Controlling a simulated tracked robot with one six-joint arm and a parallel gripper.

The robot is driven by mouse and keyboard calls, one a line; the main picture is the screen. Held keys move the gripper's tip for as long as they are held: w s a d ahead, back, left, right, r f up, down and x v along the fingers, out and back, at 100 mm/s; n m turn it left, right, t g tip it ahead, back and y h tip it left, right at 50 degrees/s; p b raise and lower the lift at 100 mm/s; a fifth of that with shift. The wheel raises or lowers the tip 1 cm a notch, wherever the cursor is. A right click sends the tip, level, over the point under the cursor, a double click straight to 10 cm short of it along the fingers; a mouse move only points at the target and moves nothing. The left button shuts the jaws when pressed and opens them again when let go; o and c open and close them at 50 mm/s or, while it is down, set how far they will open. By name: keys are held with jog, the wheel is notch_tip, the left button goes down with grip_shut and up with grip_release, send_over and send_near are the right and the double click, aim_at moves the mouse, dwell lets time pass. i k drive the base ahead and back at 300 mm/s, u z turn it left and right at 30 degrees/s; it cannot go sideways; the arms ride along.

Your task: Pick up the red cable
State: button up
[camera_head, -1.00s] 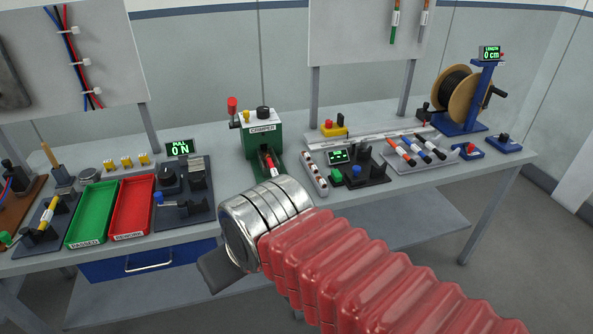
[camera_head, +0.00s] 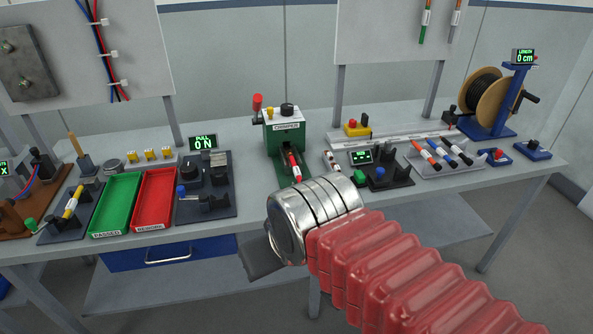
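A red cable (camera_head: 292,162) with a white band lies in the front of the green crimper (camera_head: 285,133), slanting toward the bench's front edge. A second, orange-red cable (camera_head: 425,152) with a white band lies on the grey tray (camera_head: 453,168) at the right, beside a blue one (camera_head: 442,149) and a black one (camera_head: 459,150). My gripper (camera_head: 262,262) is in front of the bench edge, nearer to the camera than the crimper. Only a dark grey part of it shows past my metal wrist. Its fingertips are mostly hidden, so its opening cannot be told.
A green bin (camera_head: 115,205) and a red bin (camera_head: 155,200) stand on the left, with a pull tester (camera_head: 205,185) beside them. A cable reel (camera_head: 492,100) stands at the back right. A board with small fixtures (camera_head: 376,176) sits right of the crimper.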

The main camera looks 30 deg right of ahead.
aim_at(296, 172)
jog(key=u, duration=0.05)
jog(key=i, duration=1)
jog(key=z, duration=0.05)
